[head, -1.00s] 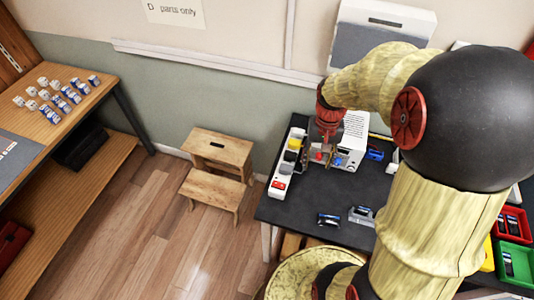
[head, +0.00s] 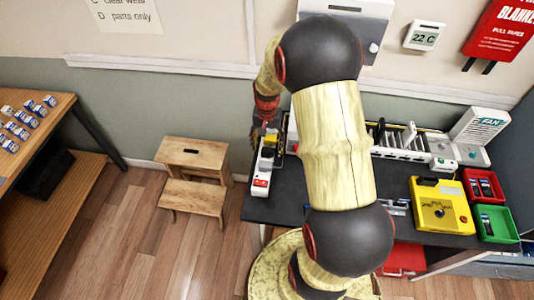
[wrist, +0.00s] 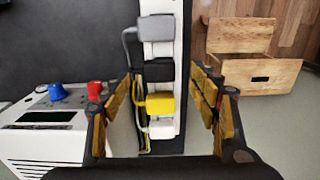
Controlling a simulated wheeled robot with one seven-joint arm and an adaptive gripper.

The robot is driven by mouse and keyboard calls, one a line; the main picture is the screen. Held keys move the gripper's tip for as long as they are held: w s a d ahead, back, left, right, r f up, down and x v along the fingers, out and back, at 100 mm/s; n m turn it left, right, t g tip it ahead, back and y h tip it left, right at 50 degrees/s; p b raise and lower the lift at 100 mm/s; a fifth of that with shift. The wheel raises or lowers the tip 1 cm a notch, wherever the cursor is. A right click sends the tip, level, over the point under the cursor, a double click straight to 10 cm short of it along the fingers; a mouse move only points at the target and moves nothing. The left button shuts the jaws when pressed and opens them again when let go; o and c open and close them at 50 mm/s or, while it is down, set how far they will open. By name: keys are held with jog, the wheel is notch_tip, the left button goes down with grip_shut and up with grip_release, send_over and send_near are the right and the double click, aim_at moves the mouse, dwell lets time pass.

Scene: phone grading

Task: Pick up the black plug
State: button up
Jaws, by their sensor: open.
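A white power strip (wrist: 183,30) runs up the middle of the wrist view, with a row of plugs. The black plug (wrist: 158,72) sits in it between a grey plug (wrist: 152,28) and a yellow plug (wrist: 160,103). A white plug (wrist: 161,128) is below the yellow one. My gripper (wrist: 166,85) is open and empty, its fingers on either side of the strip, around the level of the black and yellow plugs. I cannot tell its height above them. In the head view the strip (head: 261,182) stands at the table's left edge, and my arm partly covers it.
A white box with blue and red knobs (wrist: 45,125) is close to my left finger in the wrist view. A wooden step stool (head: 195,180) stands on the floor left of the dark table (head: 285,205). A yellow device (head: 440,205) and red and green bins (head: 497,225) are at the right.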

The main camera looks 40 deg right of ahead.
aim_at(268, 151)
notch_tip(268, 151, down, 4)
jog(key=shift+d+f+b, duration=0.1)
jog(key=shift+b, duration=0.3)
jog(key=shift+c, duration=1.4)
jog(key=c, duration=1)
